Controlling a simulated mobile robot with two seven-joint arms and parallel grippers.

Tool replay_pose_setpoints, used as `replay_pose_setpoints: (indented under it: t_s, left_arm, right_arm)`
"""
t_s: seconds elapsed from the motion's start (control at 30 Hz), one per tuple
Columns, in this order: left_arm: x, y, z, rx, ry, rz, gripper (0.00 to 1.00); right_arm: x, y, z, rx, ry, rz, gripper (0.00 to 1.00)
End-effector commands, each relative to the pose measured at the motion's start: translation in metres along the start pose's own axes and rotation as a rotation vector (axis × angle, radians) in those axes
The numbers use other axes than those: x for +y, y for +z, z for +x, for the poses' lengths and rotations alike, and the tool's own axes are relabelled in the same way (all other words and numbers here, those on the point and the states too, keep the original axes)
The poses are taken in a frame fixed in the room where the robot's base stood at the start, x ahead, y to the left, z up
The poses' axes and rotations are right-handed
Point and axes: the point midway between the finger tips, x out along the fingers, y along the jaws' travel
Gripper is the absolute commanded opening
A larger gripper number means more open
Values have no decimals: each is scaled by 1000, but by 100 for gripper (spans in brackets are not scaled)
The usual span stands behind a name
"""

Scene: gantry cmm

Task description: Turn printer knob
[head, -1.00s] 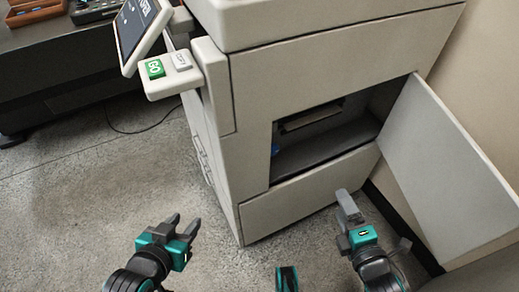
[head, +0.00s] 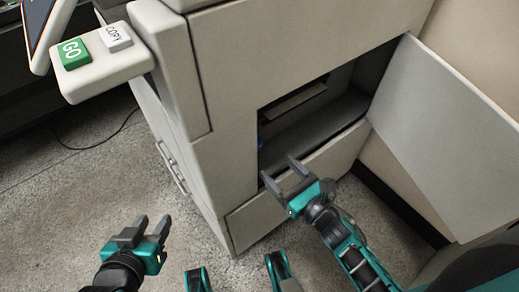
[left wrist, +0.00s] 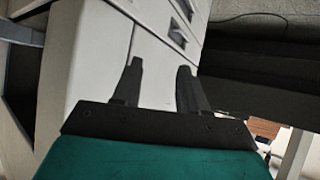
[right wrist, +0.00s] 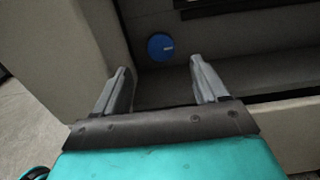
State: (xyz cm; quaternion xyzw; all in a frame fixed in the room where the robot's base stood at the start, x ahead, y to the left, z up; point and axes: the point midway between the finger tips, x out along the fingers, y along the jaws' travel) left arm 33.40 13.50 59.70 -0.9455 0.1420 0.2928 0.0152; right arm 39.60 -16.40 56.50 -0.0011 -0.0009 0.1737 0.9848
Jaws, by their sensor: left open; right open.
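The printer (head: 225,80) is a large beige cabinet with its side door open and a dark compartment showing. The printer knob (right wrist: 161,46) is a round blue disc with a small pale mark, inside the compartment in the right wrist view. In the head view only a small blue bit of the knob (head: 261,144) shows at the compartment's left edge. My right gripper (head: 281,172) is open and empty at the compartment's lower front, apart from the knob. In the right wrist view the knob appears beyond and between its fingers. My left gripper (head: 153,222) is open and empty, low beside the printer.
The open door (head: 450,135) stands to the right of the compartment. A panel with a green GO button (head: 73,52) and a grey COPY button (head: 115,37) juts out at upper left. Drawer handles (head: 172,168) line the printer's left face.

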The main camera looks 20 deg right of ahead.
Motion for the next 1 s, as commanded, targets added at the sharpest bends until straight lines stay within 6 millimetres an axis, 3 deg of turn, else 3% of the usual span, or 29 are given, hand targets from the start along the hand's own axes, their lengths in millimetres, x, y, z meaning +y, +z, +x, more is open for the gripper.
replay_pose_setpoints:
  t_s: [0.2, 0.4, 0.83, 1.0]
  left_arm:
    - [0, 6, 4, -2, 2, -1, 43]
    - [1, 4, 4, 3, 4, -2, 43]
    - [1, 0, 5, 10, 5, -2, 43]
    - [1, 0, 5, 8, 5, -2, 43]
  right_arm:
    - [0, -1, 47, -2, 0, 1, 72]
    - [0, -1, 73, 0, 0, 1, 72]
    - [0, 0, 81, 1, -1, 2, 72]
    - [0, 0, 81, 1, -1, 3, 55]
